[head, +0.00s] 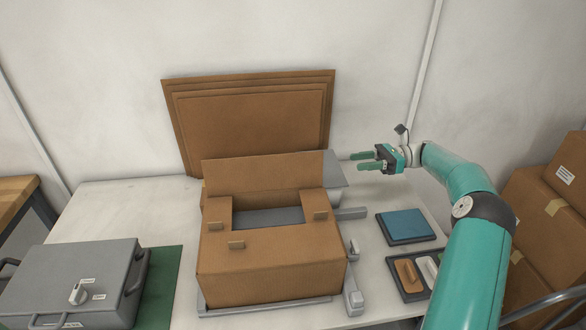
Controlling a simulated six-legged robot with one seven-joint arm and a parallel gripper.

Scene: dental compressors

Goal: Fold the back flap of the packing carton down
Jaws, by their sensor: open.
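The packing carton (270,268) stands at the middle of the white table, on a grey frame. Its back flap (262,171) stands up at the rear edge, leaning back. The front and side flaps lie flat inward, leaving a rectangular gap (268,217) in the middle with a grey surface visible inside. My gripper (362,161) is open and empty, right of the back flap at about its height in the picture, with the fingers pointing left. It appears apart from the flap. A grey plate (334,170) shows at the flap's right end.
Flat cardboard sheets (250,120) lean on the wall behind the carton. A blue pad (405,225) and a dark tray (408,275) lie to the right. A grey case (80,270) sits at left on a green mat (163,280). Stacked boxes (540,215) stand far right.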

